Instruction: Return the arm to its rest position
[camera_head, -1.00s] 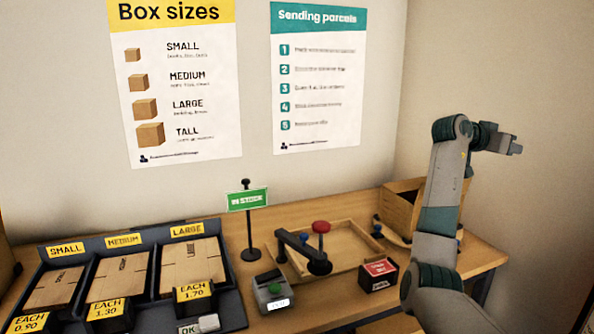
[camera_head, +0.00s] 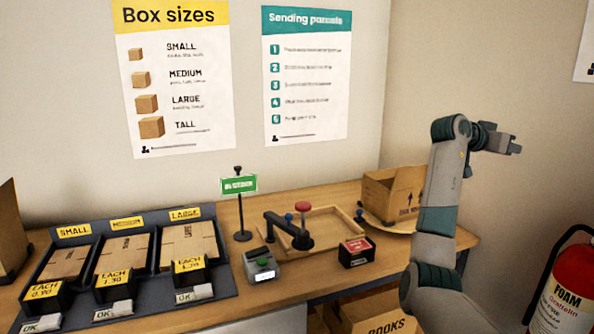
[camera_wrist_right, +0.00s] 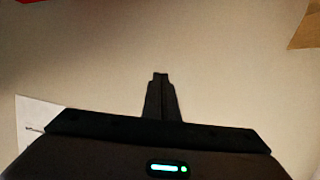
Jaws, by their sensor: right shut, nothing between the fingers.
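My right gripper (camera_head: 515,145) is at the end of my raised right arm, at the right of the head view. It is held up in front of the bare wall, well above the table and apart from everything on it. In the right wrist view its two fingers (camera_wrist_right: 161,78) are together, with nothing between them. My left gripper does not show in either view.
The wooden table (camera_head: 330,270) carries a dark tray of flat cartons (camera_head: 65,310), a green sign (camera_head: 239,184), a small device (camera_head: 262,268), a red-topped box (camera_head: 355,252) and an open carton (camera_head: 388,198). A fire extinguisher (camera_head: 565,290) stands at the right.

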